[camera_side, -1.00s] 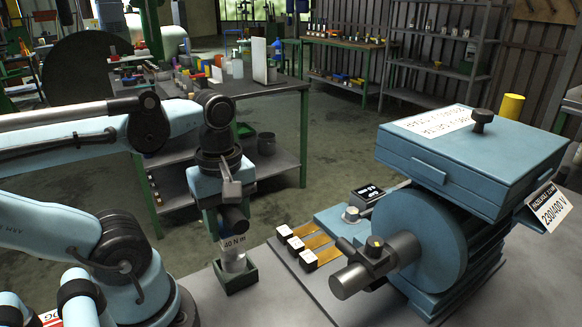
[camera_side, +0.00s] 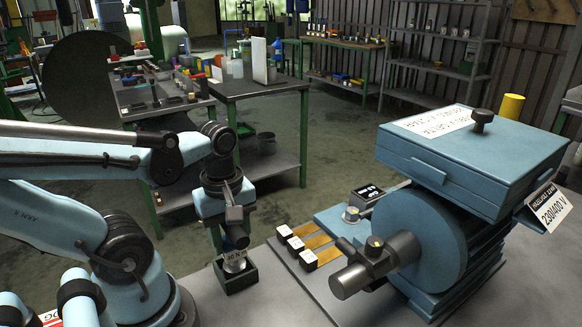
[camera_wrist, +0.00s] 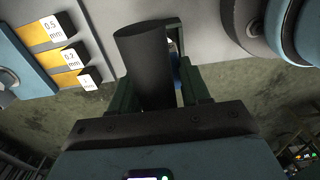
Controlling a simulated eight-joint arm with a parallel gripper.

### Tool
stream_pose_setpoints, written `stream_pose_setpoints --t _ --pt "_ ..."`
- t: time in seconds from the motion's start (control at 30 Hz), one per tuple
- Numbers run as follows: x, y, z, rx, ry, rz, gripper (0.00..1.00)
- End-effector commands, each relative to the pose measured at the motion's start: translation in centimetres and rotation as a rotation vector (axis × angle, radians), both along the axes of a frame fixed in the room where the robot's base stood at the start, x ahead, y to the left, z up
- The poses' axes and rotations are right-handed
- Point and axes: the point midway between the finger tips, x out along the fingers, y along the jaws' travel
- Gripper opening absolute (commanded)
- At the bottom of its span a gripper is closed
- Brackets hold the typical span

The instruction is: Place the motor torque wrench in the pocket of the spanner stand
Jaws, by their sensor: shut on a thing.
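The spanner stand (camera_side: 239,284) is a small dark green open-topped block on the bench, directly below. The wrench's lower end is at the stand's opening and appears partly inside it; its exact depth is hidden by the front wall. In the wrist view, the wrench's dark body (camera_wrist: 143,60) sits between my dark green fingers (camera_wrist: 155,95).
A blue machine (camera_side: 430,240) with a "230/400 V" sign stands to the right. Its plate with several labelled brass strips (camera_side: 309,243) lies close to the stand's right. The grey bench front (camera_side: 270,305) is clear.

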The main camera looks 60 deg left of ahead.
Motion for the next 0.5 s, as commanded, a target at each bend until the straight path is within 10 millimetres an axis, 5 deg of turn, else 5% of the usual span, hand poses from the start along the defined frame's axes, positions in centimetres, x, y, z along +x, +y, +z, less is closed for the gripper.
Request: stream_pose_setpoints --t 0.27,0.3,0.43,0.5 --pt "0.05 0.01 -0.31 0.000 0.000 0.000 0.00" --pt "0.04 0.01 -0.32 0.000 0.000 0.000 0.51" --pt "0.03 0.00 -0.31 0.000 0.000 0.000 0.71" --pt "0.02 0.00 -0.31 0.000 0.000 0.000 0.72"
